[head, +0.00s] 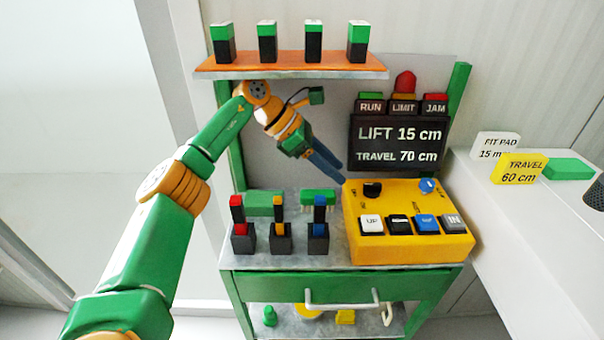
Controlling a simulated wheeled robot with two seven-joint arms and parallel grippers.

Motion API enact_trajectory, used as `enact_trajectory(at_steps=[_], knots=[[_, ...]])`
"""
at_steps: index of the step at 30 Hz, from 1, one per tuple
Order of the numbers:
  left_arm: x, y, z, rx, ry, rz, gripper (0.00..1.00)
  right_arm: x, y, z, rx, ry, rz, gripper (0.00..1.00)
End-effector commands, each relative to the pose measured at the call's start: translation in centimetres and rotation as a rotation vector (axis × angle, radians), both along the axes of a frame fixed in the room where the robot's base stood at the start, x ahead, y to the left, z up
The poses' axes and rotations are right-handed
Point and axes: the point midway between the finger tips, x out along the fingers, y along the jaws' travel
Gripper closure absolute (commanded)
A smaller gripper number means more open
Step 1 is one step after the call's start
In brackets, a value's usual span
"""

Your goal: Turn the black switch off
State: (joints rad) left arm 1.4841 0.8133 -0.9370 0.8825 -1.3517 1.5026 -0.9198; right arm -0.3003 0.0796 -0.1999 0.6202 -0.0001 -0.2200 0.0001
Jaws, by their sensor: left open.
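The black switch, a round knob (372,189), stands at the back left of the top of the yellow control box (370,254). Small black marks beside it are too small to read. A blue knob (427,185) stands at the back right of the box. My left gripper (341,179) points down and right, its blue-grey fingers ending by the box's back left corner, left of the black knob and apart from it in the picture. The gap between its fingers is hard to see. My right gripper is out of view.
Several push buttons (425,223) line the box's front. Three posts with red, yellow and blue parts (281,237) stand left on the bench. An orange shelf (290,66) with green-black blocks hangs above my left arm. A dark sign (398,145) stands behind the box.

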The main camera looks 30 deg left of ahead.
Motion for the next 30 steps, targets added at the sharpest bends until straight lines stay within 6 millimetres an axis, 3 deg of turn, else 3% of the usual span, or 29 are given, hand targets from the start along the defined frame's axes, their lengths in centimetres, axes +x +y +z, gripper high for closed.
enact_trajectory(at_steps=[6, 11, 30], knots=[[-2.7, 4.3, -0.2, -0.001, -0.001, 0.004, 0.53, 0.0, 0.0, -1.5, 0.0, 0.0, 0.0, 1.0], [-3.8, 5.9, 0.0, 0.0, 0.0, 0.001, 0.53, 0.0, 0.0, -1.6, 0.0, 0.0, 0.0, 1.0], [-4.1, 6.4, 0.0, 0.0, 0.0, 0.0, 0.53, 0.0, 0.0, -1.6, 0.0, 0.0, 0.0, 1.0]])
